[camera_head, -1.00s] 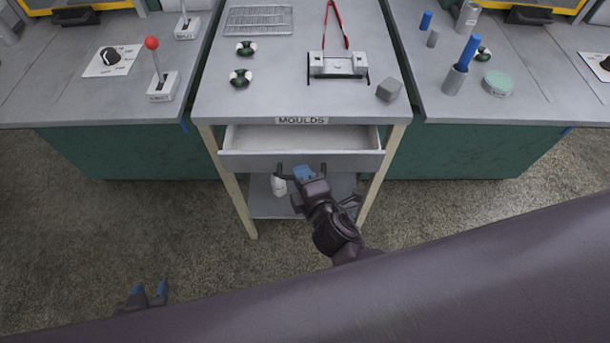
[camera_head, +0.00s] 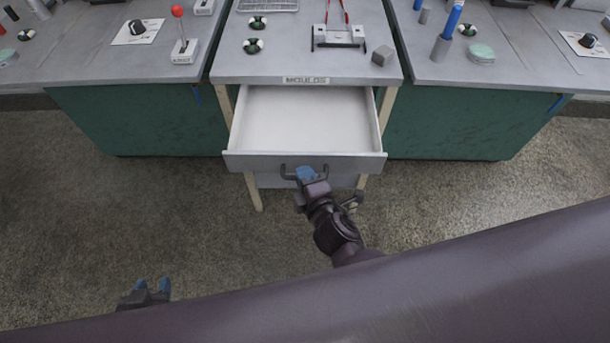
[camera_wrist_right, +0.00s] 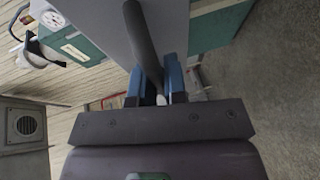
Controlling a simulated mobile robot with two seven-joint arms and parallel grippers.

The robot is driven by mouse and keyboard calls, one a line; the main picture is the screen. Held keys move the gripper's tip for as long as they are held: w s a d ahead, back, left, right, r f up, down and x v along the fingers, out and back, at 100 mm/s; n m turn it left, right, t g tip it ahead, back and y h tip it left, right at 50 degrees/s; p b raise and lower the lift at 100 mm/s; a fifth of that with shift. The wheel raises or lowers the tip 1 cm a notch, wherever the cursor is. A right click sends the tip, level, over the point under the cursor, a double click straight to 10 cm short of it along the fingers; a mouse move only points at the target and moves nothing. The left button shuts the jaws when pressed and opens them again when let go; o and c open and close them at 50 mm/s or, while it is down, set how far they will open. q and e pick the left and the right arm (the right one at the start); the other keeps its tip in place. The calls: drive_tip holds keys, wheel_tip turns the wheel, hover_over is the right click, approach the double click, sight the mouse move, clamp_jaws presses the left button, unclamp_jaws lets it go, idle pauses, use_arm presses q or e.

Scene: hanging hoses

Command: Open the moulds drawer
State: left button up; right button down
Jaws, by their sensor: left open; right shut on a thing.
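The moulds drawer (camera_head: 305,120) is pulled well out below the grey table top, under a MOULDS label (camera_head: 307,80). Its white inside shows empty. My right gripper (camera_head: 305,173) is at the drawer front and shut on the dark bar handle (camera_head: 287,172). In the right wrist view the handle (camera_wrist_right: 143,40) runs between the blue fingers (camera_wrist_right: 160,82). My left gripper (camera_head: 151,286) is open and empty, low at the left, over the floor and away from the table.
Green cabinets (camera_head: 140,120) flank the table. The floor (camera_head: 120,215) before it is clear.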

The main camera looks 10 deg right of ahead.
drive_tip(key=shift+s, duration=0.4)
drive_tip(key=c, duration=1.5)
unclamp_jaws()
drive_tip(key=shift+o, duration=0.2)
drive_tip(key=v, duration=1)
drive_tip(key=shift+s, duration=0.35)
drive_tip(key=shift+r, duration=0.1)
drive_tip(key=s+d+f+m+g+h, duration=0.1)
drive_tip(key=s+d+f+m+g, duration=0.1)
drive_tip(key=d+m, duration=0.6)
drive_tip(key=s+d+f+m+g+h, duration=0.1)
drive_tip(key=s+d+f+m, duration=0.3)
drive_tip(key=d+m, duration=0.5)
drive_tip(key=shift+s+f+m+g+h, duration=0.25)
drive_tip(key=shift+m+g, duration=0.25)
drive_tip(key=shift+g, duration=0.3)
